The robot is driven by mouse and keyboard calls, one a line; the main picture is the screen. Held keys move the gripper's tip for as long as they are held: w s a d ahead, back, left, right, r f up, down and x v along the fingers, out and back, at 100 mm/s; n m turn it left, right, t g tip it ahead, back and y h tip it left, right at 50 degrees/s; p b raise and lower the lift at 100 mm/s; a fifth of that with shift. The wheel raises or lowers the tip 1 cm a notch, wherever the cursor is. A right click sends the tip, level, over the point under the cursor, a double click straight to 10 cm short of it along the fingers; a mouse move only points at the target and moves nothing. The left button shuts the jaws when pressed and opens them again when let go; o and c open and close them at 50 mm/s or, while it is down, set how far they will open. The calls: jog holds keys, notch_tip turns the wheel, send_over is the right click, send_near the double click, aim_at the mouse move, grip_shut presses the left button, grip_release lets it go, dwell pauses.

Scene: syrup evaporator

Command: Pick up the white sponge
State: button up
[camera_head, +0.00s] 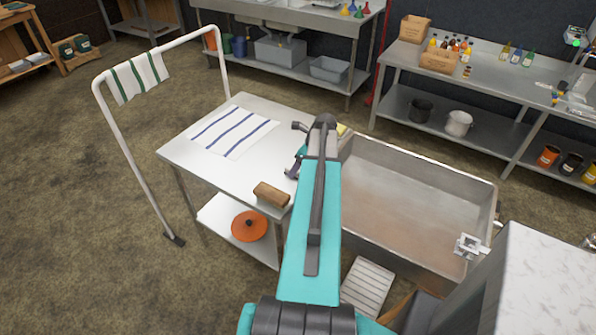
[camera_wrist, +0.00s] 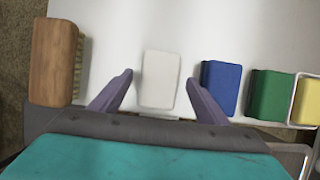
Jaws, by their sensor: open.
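The white sponge (camera_wrist: 159,80) lies on the metal table (camera_wrist: 130,25), in the middle of the wrist view. My gripper (camera_wrist: 158,84) is open, with one finger to the left of the sponge and one to the right. There is a gap on each side, and I cannot tell how high the fingers are above the table. In the head view my arm hides the sponge, and my gripper (camera_head: 294,168) shows only in part at the table's right side.
A wooden brush (camera_wrist: 54,62) lies left of the sponge. A blue sponge (camera_wrist: 220,84), a green sponge (camera_wrist: 269,95) and a yellow sponge (camera_wrist: 307,100) lie to the right. A striped cloth (camera_head: 233,132) lies on the table. A large metal pan (camera_head: 410,175) stands right of it.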

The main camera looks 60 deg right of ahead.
jog(key=shift+f, duration=0.25)
dwell(0.7)
jog(key=shift+c, duration=0.5)
jog(key=c, duration=1)
